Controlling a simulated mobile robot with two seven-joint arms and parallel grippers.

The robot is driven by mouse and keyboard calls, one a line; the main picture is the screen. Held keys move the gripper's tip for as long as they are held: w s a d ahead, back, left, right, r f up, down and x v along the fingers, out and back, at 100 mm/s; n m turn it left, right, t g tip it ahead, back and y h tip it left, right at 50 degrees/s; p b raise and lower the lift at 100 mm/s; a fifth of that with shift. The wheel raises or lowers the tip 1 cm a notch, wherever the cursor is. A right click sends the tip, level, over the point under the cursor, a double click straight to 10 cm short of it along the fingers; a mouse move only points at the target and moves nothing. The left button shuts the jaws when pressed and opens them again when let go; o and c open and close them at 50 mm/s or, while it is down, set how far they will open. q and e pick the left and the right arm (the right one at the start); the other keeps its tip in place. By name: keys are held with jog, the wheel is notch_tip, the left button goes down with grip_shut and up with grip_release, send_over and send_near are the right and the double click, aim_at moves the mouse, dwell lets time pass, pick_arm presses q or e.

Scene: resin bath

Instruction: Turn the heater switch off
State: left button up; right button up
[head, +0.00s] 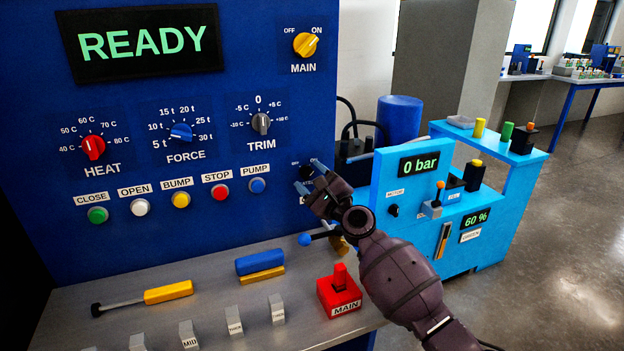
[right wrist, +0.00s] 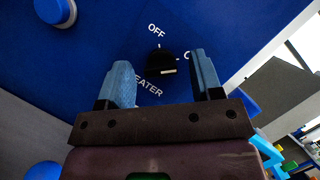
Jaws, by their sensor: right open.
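The heater switch (right wrist: 158,62) is a small black knob on the blue panel, with a pale bar on its lower right side. In the right wrist view, OFF is printed above it, a partly covered label starting with O at its right, and HEATER, partly covered, below it. I cannot tell for sure which label the knob points to. My right gripper (right wrist: 160,75) is open, with one finger on each side of the knob and visible gaps between. In the head view, my right gripper (head: 309,175) largely hides the switch. My left gripper is not in view.
Left of the switch is the blue PUMP button (head: 257,185), in a row of several buttons. Below are a blue-knobbed lever (head: 305,239), a grey bench (head: 215,290) and a red MAIN block (head: 335,296). A light-blue unit (head: 480,240) stands to the right.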

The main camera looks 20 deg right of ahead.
jog(key=shift+c, duration=0.4)
jog(key=c, duration=0.9)
jog(key=shift+o, duration=0.2)
